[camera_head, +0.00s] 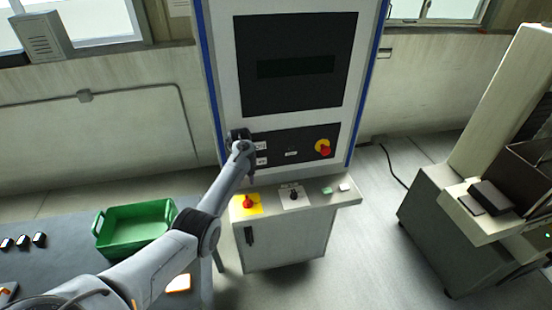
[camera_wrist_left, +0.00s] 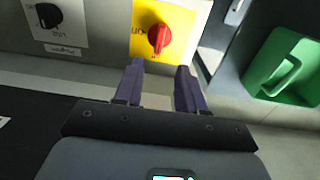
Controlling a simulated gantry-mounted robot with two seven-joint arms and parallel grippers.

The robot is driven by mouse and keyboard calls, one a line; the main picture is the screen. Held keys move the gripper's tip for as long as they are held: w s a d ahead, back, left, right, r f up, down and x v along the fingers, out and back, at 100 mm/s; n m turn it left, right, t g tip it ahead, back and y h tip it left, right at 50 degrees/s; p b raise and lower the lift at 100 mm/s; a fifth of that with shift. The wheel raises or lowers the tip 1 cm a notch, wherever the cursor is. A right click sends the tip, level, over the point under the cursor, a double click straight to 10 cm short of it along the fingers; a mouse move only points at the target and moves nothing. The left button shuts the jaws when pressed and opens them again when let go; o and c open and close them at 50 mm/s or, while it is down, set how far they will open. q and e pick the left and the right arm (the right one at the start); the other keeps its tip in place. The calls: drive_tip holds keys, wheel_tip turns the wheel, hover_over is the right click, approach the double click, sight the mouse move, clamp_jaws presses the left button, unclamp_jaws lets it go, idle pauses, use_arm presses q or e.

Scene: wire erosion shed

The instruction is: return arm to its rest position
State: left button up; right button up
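My left arm (camera_head: 150,268) reaches in from the lower left to the front of the tall control cabinet. Its left gripper (camera_wrist_left: 160,69) shows best in the left wrist view, where its two purple-grey fingers stand apart with nothing between them. A red rotary switch (camera_wrist_left: 158,38) on a yellow plate lies just beyond the fingertips, with a visible gap. In the head view this red switch (camera_head: 248,202) is on the ledge, just below the gripper end of the arm. My right gripper is in neither view.
The cabinet (camera_head: 215,75) has a ledge with a black knob (camera_head: 294,196) and small buttons; a second red knob (camera_head: 325,152) is on its panel. A green crate (camera_head: 135,238) stands on the dark table (camera_head: 60,262) at left. A machine (camera_head: 440,215) stands right; floor between is open.

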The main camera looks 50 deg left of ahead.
use_arm(q)
drive_tip(key=shift+d, duration=0.1)
drive_tip(key=s+d+f+m+t+y+p, duration=0.1)
drive_tip(key=s+d+f+m+p, duration=0.15)
drive_tip(key=s+d+m, duration=0.65)
drive_tip(key=s+d+f+m+t+y+p, duration=0.1)
drive_tip(key=s+d+f+y+p, duration=0.15)
drive_tip(key=d, duration=1.15)
drive_tip(key=s+d+r+m+h+p, duration=0.1)
drive_tip(key=s+d+r+m+h, duration=0.1)
drive_tip(key=s+d+r, duration=0.3)
drive_tip(key=s+d+r+m+t+h+p, duration=0.1)
drive_tip(key=s+d+r, duration=0.4)
drive_tip(key=s+d, duration=0.5)
drive_tip(key=d+m, duration=0.1)
drive_tip(key=d, duration=0.1)
drive_tip(key=shift+d+m+t+h+p, duration=0.3)
drive_tip(key=shift+d+h, duration=0.05)
drive_tip(key=shift+d, duration=0.05)
drive_tip(key=shift+c, duration=0.3)
